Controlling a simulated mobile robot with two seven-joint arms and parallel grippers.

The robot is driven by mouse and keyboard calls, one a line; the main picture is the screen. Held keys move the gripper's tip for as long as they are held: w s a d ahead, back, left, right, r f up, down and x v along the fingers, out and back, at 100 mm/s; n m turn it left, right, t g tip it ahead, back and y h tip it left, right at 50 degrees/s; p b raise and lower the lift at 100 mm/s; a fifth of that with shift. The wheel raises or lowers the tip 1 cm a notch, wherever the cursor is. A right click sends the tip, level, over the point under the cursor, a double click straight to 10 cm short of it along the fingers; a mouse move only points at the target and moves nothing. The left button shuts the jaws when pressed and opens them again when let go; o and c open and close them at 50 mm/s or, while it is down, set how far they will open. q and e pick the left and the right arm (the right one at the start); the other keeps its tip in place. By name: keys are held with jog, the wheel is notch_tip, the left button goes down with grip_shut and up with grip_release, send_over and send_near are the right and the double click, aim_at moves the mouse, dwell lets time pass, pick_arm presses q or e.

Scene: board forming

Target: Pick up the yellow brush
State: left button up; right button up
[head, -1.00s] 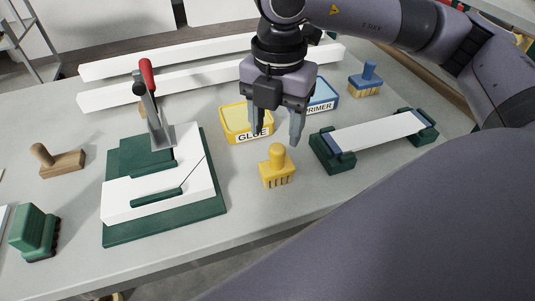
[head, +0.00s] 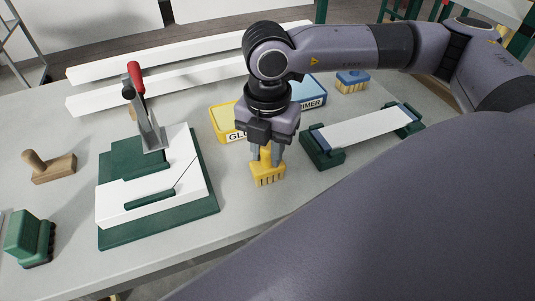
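The yellow brush (head: 267,175) stands upright on the table, bristles down, near the front edge. My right gripper (head: 267,158) points straight down over it, its two fingers on either side of the handle. The fingers sit close against the handle, and the gripper looks shut on it. The top of the handle is hidden by the gripper. The brush still appears to rest on the table. My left gripper is not in view.
The yellow glue tray (head: 222,122) and blue primer tray (head: 314,97) stand just behind my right gripper. A green holder with a white strip (head: 360,128) is to the right. A green clamp fixture (head: 205,200) is to the left. A blue brush (head: 352,82) stands at the back.

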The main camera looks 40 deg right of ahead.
grip_shut()
jog(key=shift+r, duration=0.1)
notch_tip(320, 180, up, 20)
dwell(0.3)
jog(key=shift+c, duration=1)
grip_release()
jog(key=shift+c, duration=0.4)
